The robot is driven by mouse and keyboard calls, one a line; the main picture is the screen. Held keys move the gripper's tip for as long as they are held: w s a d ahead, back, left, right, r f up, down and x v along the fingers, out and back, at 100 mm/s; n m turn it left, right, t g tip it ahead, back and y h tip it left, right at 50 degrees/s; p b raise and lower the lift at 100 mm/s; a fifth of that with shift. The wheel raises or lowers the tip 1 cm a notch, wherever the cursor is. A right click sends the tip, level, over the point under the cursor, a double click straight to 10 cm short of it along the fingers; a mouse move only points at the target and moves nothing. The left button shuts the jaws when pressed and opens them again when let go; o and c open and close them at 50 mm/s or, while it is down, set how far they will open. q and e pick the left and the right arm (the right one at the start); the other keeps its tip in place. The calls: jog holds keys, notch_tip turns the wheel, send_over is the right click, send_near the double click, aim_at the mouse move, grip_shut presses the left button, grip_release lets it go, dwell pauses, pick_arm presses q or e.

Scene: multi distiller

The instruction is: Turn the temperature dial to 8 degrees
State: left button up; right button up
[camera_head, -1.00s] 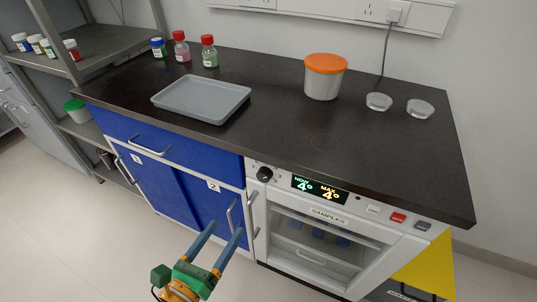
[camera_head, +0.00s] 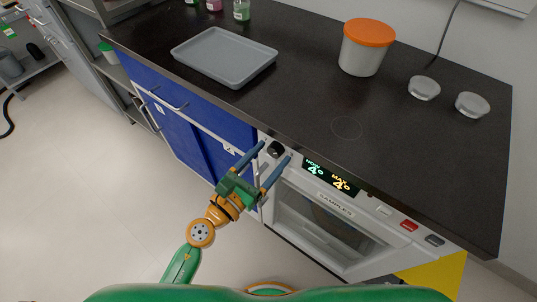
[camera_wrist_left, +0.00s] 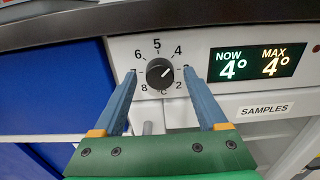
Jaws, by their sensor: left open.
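The black temperature dial (camera_head: 274,149) is on the white front panel of the samples unit. In the left wrist view the dial (camera_wrist_left: 160,74) has numbers around it, 5 at the top and 8 at lower left. Its pale pointer mark points up and right, roughly towards 4. The display (camera_wrist_left: 252,63) reads NOW 4° and MAX 4°. My left gripper (camera_head: 275,151) is open, its blue fingers pointing at the panel, one on each side of the dial in view. The fingertips partly cover the 7 and 3. I cannot tell whether they touch the dial. My right gripper is out of view.
The dark worktop edge (camera_head: 400,207) overhangs just above the panel. Blue cabinet doors (camera_head: 185,140) with handles are left of the dial. On top stand a grey tray (camera_head: 222,58) and an orange-lidded tub (camera_head: 366,48). Red and grey buttons (camera_head: 409,225) are further right.

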pick_arm(q)
grip_shut()
